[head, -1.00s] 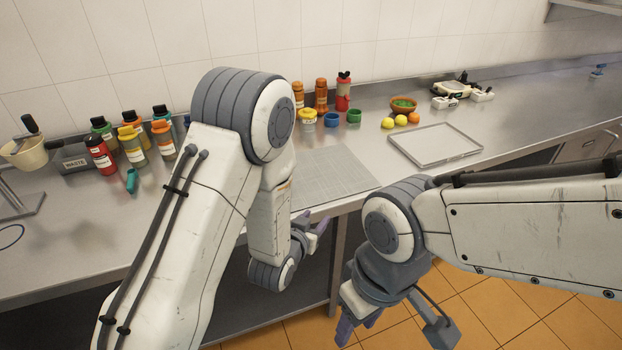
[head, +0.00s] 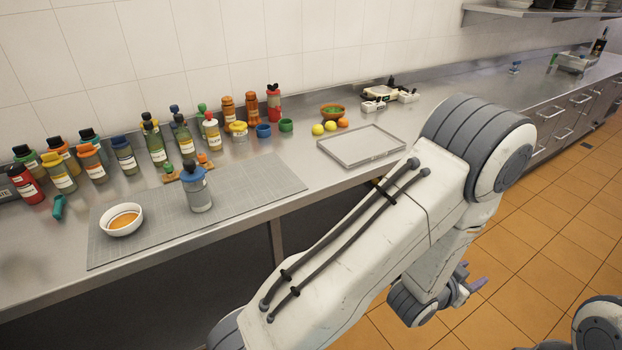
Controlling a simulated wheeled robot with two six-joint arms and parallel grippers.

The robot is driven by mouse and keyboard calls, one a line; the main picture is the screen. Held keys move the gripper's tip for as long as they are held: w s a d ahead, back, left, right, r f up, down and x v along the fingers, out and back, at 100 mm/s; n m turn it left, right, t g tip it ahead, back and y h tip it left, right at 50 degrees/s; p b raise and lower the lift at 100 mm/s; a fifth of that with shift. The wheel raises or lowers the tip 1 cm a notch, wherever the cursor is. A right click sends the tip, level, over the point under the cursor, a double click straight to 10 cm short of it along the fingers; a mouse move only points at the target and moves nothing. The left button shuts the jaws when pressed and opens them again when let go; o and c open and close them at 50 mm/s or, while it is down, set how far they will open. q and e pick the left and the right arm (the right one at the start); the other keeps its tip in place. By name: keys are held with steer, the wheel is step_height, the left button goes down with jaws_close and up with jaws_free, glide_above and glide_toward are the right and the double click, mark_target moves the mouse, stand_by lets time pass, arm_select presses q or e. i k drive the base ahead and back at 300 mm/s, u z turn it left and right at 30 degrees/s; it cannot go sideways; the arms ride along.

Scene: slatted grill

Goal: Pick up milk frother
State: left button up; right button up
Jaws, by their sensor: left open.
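I cannot pick out a milk frother for certain among the things on the counter. My left gripper (head: 471,279) is low on the right of the head view, over the orange floor and in front of the counter edge. It is open, its purple fingertips partly hidden behind its wrist, and I see nothing between them. My left arm crosses the lower middle and hides part of the counter front. Only a piece of my right arm shows at the bottom right corner; its gripper is out of view.
A steel counter (head: 300,160) runs along the tiled wall. A grey mat (head: 262,183) carries a white bowl (head: 124,220) and a blue-capped bottle (head: 197,190). Several bottles stand at the back left. An empty metal tray (head: 360,147) lies right of the mat. The floor (head: 555,215) is clear at right.

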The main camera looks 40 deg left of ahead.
mark_target(196, 185)
steer(key=i, duration=1.7)
steer(key=u, duration=3.05)
